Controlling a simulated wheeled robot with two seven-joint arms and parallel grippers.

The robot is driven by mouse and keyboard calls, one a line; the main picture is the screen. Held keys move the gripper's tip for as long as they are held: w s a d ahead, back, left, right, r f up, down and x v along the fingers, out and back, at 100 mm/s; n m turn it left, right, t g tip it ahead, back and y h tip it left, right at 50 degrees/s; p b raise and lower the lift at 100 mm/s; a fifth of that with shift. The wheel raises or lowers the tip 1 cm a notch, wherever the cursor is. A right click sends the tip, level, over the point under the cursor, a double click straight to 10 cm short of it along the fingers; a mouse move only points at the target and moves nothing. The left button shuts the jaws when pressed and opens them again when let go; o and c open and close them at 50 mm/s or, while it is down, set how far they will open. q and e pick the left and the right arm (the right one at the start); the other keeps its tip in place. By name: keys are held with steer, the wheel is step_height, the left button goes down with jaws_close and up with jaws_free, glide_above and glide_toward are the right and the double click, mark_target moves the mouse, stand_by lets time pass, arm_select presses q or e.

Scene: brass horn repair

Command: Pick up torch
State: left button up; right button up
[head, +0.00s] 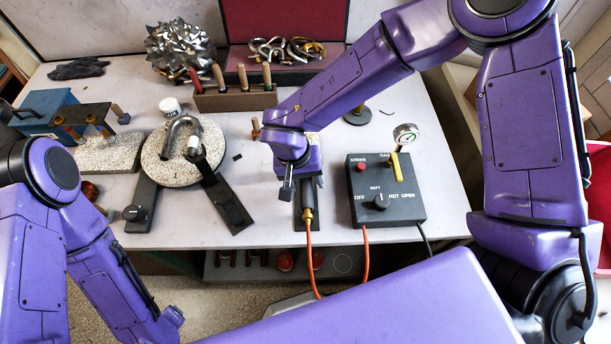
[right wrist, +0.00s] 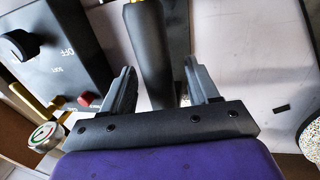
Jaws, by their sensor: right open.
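The torch has a dark handle and a brass fitting (head: 308,214) with an orange hose on it. It lies on the bench left of the black control box, on a dark flat rest. In the right wrist view the torch handle (right wrist: 152,50) runs between the two fingers. My right gripper (head: 299,188) is over the torch, its fingers to either side; it also shows in the right wrist view (right wrist: 160,92), open. I cannot tell whether a finger touches the handle. The torch's front end is hidden under my right gripper. My left arm shows at lower left, but its gripper is not in view.
The control box (head: 388,190) with knob, red button and gauge (head: 405,136) stands just right of the torch. A round stone slab (head: 158,172) with a bent metal tube is at left. A wooden-handled tool rack (head: 235,101) stands behind.

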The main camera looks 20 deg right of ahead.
steer(key=shift+s, duration=0.2)
steer(key=shift+c, duration=1.2)
steer(key=c, duration=0.8)
steer(key=shift+o, duration=0.2)
